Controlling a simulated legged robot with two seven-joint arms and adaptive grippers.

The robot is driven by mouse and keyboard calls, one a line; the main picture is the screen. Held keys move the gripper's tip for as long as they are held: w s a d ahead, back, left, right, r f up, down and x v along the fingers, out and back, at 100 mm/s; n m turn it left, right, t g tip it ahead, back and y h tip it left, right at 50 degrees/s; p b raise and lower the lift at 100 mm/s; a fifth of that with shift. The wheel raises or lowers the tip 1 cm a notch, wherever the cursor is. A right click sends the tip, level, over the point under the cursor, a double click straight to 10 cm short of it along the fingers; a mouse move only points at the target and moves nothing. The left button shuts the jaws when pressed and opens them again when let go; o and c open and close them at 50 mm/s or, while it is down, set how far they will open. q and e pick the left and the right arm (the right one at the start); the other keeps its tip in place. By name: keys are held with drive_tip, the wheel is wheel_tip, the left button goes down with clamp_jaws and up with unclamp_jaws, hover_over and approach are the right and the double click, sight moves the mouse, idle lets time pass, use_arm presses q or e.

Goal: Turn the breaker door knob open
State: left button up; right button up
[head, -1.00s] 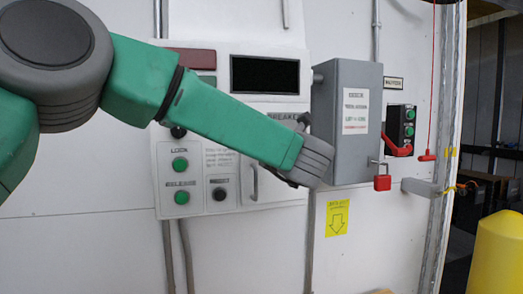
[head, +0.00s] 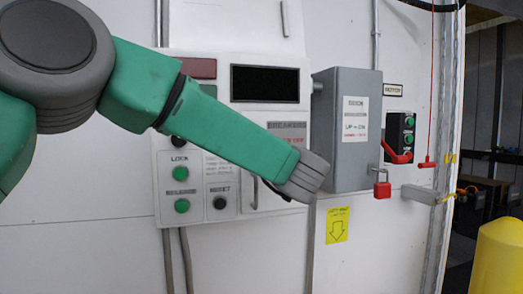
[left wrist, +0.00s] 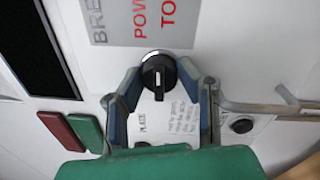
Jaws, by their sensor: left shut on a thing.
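The black breaker door knob (left wrist: 157,75), with a white line on its face, sits on the white panel below the grey label. My left gripper (left wrist: 158,80) is shut on it in the left wrist view, one finger on each side. In the head view my left gripper (head: 305,178) reaches the panel's lower right part, and the arm and gripper hide the knob. The breaker door (head: 272,200) lies flat with the panel and has a grey bar handle (head: 255,191), also in the left wrist view (left wrist: 255,108). My right gripper is not in view.
A grey box (head: 345,125) juts out right beside my gripper, with a red padlock (head: 382,190) at its lower right. LOCK and RELEASE buttons (head: 181,206) are at left. A yellow bollard (head: 498,262) stands at far right. The wall below the panel is mostly clear.

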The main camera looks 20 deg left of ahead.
use_arm(q)
drive_tip(key=shift+r+m, duration=0.15)
drive_tip(key=shift+m, duration=0.25)
drive_tip(key=o, duration=1.1)
drive_tip(key=shift+w, duration=0.1)
drive_tip(key=shift+o, duration=0.2)
drive_tip(key=shift+w+d+f, duration=0.1)
drive_tip(key=shift+w+f, duration=0.1)
drive_tip(key=shift+s+d, duration=0.25)
drive_tip(key=shift+s, duration=0.15)
drive_tip(key=v, duration=1.1)
drive_tip(key=shift+d+f, duration=0.15)
drive_tip(key=shift+d, duration=0.05)
drive_tip(key=shift+a, duration=0.1)
